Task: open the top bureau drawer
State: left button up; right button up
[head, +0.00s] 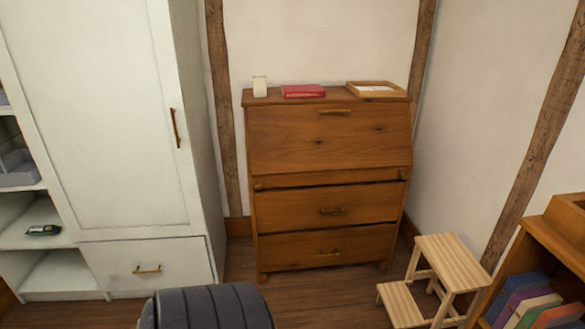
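A wooden bureau (283,196) stands against the back wall, a little right of the middle of the head view. Below are two drawers. Neither of my grippers shows in the head view.
A white wardrobe (85,110) stands left of the bureau. A wooden step stool (450,258) stands at its front right, near a low bookcase (555,245). A dark, rounded ribbed object (208,307) is at the bottom. A red book (303,91) and tray (376,89) lie on the bureau.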

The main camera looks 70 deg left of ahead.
aim_at(283, 210)
jog(key=u, duration=1.8)
jog(key=i+l+z, duration=0.15)
jog(key=i+l, duration=0.15)
jog(key=i, duration=0.4)
jog(key=i+l+z, duration=0.1)
jog(key=i, duration=0.55)
jog(key=i+l+z, duration=0.15)
jog(key=i, duration=0.55)
jog(key=l, duration=0.05)
